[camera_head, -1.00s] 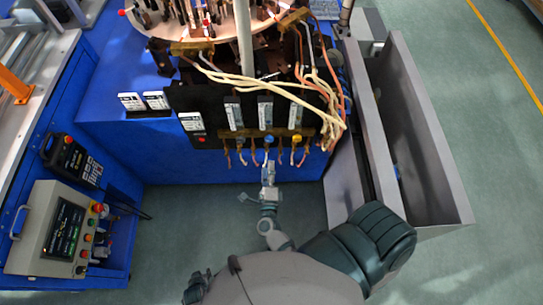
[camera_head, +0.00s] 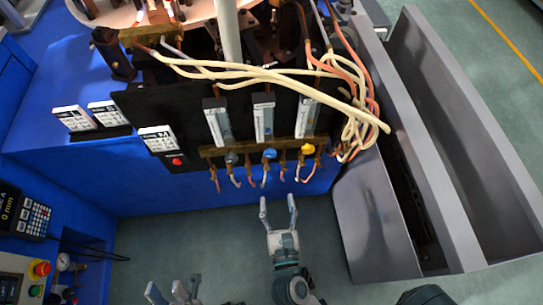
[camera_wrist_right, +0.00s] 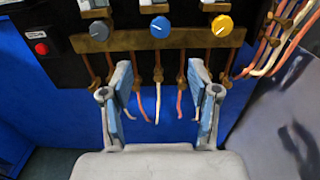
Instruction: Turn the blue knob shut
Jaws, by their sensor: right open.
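The blue knob (camera_head: 269,153) is the middle of three knobs on a brass bar, below a flow tube. In the right wrist view the blue knob (camera_wrist_right: 160,27) sits near the top centre, with a pale mark on its face. My right gripper (camera_head: 278,200) is open and empty, below the knob and apart from it. In the right wrist view its fingers (camera_wrist_right: 160,80) stand either side of the thin tubes, below the knob's level. My left gripper (camera_head: 173,284) shows at the bottom edge, fingers apart and empty, partly cut off.
A yellow knob (camera_head: 307,149) is right of the blue one and a grey knob (camera_head: 231,158) left. Thin copper and white tubes hang below the bar. A grey metal trough (camera_head: 375,225) stands at right. A red button (camera_head: 177,161) is left. Floor below the panel is clear.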

